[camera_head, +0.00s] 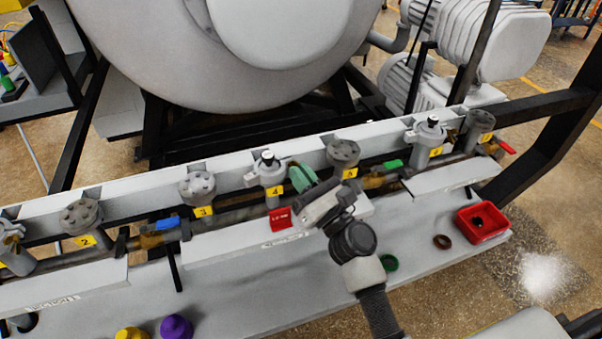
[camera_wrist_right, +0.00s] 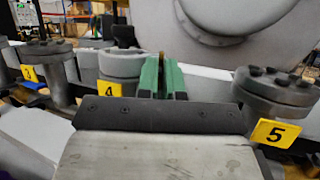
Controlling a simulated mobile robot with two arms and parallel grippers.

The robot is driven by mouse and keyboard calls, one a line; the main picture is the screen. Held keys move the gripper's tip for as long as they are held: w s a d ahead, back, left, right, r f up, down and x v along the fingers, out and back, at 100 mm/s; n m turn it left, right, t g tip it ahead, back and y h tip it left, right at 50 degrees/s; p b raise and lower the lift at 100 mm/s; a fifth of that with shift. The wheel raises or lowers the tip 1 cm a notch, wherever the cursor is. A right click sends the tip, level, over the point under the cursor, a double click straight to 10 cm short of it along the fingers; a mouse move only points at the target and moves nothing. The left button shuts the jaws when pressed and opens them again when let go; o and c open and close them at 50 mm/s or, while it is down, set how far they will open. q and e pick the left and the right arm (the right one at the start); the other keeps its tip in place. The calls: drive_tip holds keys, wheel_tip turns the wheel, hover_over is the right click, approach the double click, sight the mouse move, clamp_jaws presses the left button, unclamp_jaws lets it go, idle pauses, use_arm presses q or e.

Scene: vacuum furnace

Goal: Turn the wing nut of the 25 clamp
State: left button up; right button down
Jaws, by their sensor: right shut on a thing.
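My right gripper (camera_head: 304,178) reaches up from the lower right to the rail, between the port labelled 4 (camera_head: 268,172) and the flanged port labelled 5 (camera_head: 343,152). Its green fingers (camera_wrist_right: 163,80) are close together in the wrist view. The rest of the wing nut and the clamp are mostly hidden behind the fingers, so I cannot read the nut's angle. Port 4 (camera_wrist_right: 121,66) stands just left of the fingers in the wrist view. My left gripper is not in view.
A red tag (camera_head: 280,219) sits on the rail's front below port 4. A red bin (camera_head: 482,222), a brown ring (camera_head: 442,242) and a green ring (camera_head: 388,263) lie on the shelf at right. Purple (camera_head: 176,327) and yellow (camera_head: 131,333) knobs stand at the lower left.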

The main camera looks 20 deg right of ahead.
drive_tip(key=c, duration=1.4)
unclamp_jaws()
drive_tip(key=shift+o, duration=0.7)
drive_tip(key=shift+d, duration=0.1)
drive_tip(key=shift+f, duration=0.2)
